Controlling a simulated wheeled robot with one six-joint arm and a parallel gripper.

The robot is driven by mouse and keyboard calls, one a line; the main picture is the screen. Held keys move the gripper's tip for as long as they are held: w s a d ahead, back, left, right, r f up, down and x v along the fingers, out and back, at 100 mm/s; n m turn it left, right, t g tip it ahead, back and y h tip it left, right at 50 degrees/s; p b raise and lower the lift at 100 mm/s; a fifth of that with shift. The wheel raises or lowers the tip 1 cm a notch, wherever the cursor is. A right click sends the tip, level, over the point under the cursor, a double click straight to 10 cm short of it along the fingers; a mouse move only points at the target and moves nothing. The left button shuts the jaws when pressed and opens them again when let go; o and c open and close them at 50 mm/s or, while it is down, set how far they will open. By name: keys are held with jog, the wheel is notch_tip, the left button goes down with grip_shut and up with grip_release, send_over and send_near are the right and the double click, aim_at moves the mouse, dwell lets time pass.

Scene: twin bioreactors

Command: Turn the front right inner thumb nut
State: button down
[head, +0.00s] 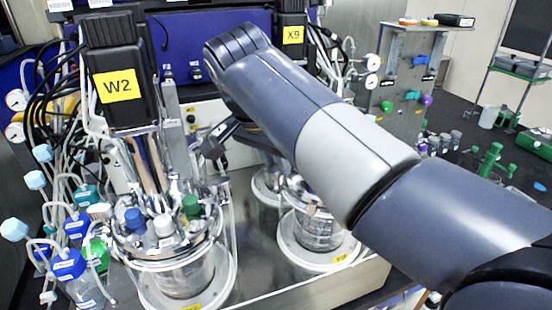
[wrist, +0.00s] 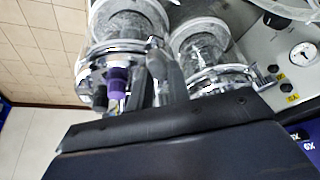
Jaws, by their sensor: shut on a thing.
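My gripper (wrist: 166,68) reaches in at the metal head plate of a glass vessel (wrist: 130,22) in the wrist view. Its two grey fingers are close together, shut on a small part at the plate's rim. That part is most likely a thumb nut, but the fingers hide it. A purple cap (wrist: 118,82) stands just left of the fingers. In the head view, my arm covers most of the gripper and the head plate of the front right vessel (head: 318,232). Only some dark gripper parts (head: 236,136) show left of the arm.
A second vessel (wrist: 200,45) stands close right of the fingers in the wrist view. The W2 vessel (head: 180,275) with blue, white and green caps stands at left. Tubes and blue-capped bottles (head: 70,265) crowd the left edge. A gauge panel (head: 405,75) stands behind.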

jog(key=shift+m, duration=0.3)
jog(key=m+g+h+p, duration=0.1)
jog(key=m+p, duration=0.1)
jog(key=m, duration=0.1)
jog(key=shift+r+m, duration=0.15)
jog(key=shift+m, duration=0.25)
jog(key=m+g+p, duration=0.1)
jog(key=m, duration=0.1)
jog(key=m+p, duration=0.1)
jog(key=m, duration=0.1)
jog(key=shift+m+g+h, duration=0.3)
jog(key=shift+g+h, duration=0.1)
jog(key=c, duration=1.3)
grip_release()
jog(key=shift+p+v, duration=2.35)
jog(key=shift+v, duration=2.9)
